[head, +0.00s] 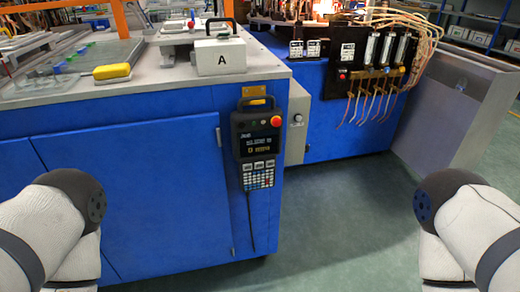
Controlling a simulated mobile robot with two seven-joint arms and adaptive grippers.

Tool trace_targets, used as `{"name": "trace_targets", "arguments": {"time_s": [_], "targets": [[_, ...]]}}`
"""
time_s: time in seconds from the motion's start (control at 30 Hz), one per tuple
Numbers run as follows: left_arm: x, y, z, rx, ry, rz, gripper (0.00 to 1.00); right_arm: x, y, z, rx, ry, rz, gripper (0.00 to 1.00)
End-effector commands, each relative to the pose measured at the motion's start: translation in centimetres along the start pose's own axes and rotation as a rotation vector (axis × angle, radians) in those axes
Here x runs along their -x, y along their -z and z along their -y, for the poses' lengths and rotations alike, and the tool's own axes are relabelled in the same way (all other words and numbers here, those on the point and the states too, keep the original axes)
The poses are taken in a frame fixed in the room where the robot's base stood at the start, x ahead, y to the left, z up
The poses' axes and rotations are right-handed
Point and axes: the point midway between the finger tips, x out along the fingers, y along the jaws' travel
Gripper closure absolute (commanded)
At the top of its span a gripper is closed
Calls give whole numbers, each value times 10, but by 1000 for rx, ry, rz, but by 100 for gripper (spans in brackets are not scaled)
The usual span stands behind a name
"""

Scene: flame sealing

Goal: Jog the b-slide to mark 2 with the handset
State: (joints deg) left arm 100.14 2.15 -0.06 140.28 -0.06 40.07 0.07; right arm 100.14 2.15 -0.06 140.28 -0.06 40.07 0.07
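The handset (257,147) hangs upright on the blue front of the bench, near its right corner, from a yellow bracket (254,93). It is dark, with a lit screen, a red button at its upper right and a keypad below. The screen text is small; a line seems to read "SLIDE" and the one below starts with 0. A cable hangs under the handset. I cannot make out the b-slide or mark 2. Links of both my arms show at the lower left and lower right, apart from the handset; neither gripper is in view.
A white box marked A (221,56) and a yellow object (112,71) sit on the bench top (165,80). A second blue machine (325,135) with flow tubes and hoses stands behind. A grey panel (460,110) is at right. Green floor (340,235) is clear.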

Motion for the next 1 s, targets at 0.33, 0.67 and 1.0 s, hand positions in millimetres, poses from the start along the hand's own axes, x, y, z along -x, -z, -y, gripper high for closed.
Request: {"name": "trace_targets", "arguments": {"time_s": [0.33, 0.67, 1.0], "targets": [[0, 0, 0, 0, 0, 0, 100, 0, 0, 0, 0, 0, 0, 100], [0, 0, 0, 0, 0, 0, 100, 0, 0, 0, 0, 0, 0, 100], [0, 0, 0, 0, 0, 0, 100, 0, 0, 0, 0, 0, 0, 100]]}}
